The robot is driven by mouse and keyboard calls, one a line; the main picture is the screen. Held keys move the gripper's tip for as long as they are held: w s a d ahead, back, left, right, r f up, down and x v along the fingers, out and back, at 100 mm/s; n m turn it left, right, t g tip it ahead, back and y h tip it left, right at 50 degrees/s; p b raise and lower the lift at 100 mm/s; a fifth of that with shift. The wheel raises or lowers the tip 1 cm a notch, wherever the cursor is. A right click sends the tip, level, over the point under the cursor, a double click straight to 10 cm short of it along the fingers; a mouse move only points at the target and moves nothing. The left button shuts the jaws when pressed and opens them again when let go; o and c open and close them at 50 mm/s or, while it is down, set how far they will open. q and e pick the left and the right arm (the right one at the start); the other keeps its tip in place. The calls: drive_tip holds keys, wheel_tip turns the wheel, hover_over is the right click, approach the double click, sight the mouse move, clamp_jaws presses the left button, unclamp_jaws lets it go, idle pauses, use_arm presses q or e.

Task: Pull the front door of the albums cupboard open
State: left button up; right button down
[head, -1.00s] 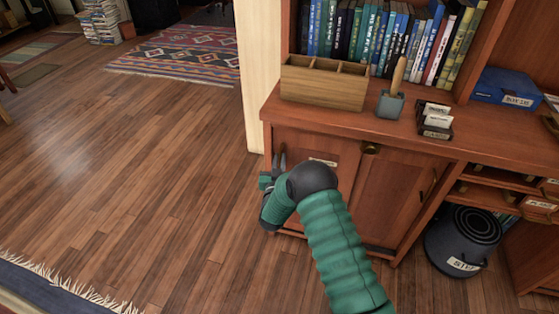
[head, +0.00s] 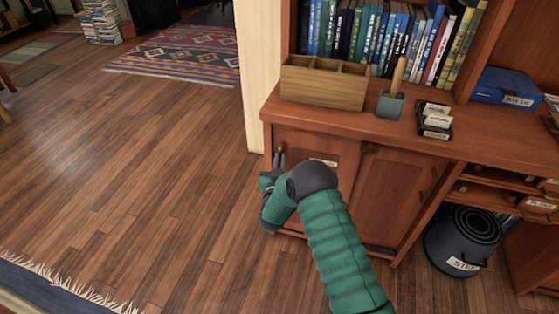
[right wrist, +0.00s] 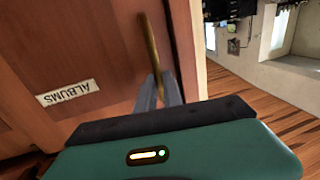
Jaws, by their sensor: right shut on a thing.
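The albums cupboard door (head: 335,172) is the left wooden door under the counter. It looks shut or nearly so in the head view. Its label "ALBUMS" (right wrist: 68,93) shows upside down in the right wrist view. A brass bar handle (right wrist: 149,45) stands near one edge of the door. My right gripper (right wrist: 160,82) is shut on this handle; in the head view its fingers (head: 278,163) are at the door's left side. My green forearm hides the lower part of the door. My left gripper is in neither view.
The wooden floor (head: 130,180) to the left is clear.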

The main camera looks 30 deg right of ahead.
drive_tip(key=s+d+p, duration=0.1)
drive_tip(key=s+d, duration=0.1)
drive_tip(key=s, duration=0.1)
drive_tip(key=s+d+p, duration=0.1)
drive_tip(key=s+d, duration=0.2)
drive_tip(key=shift+s+d, duration=0.15)
drive_tip(key=s+d, duration=0.3)
drive_tip(key=s+d+p, duration=0.1)
drive_tip(key=s+d, duration=0.1)
drive_tip(key=s, duration=0.1)
drive_tip(key=s+d+p, duration=0.1)
drive_tip(key=s+d, duration=0.2)
drive_tip(key=s, duration=0.1)
drive_tip(key=shift+s+d+f, duration=0.1)
drive_tip(key=shift+d, duration=0.2)
drive_tip(key=c, duration=1.5)
unclamp_jaws()
drive_tip(key=v, duration=1.6)
drive_tip(key=shift+s+a+b, duration=0.25)
drive_tip(key=shift+a+b, duration=0.05)
drive_tip(key=shift+b, duration=0.15)
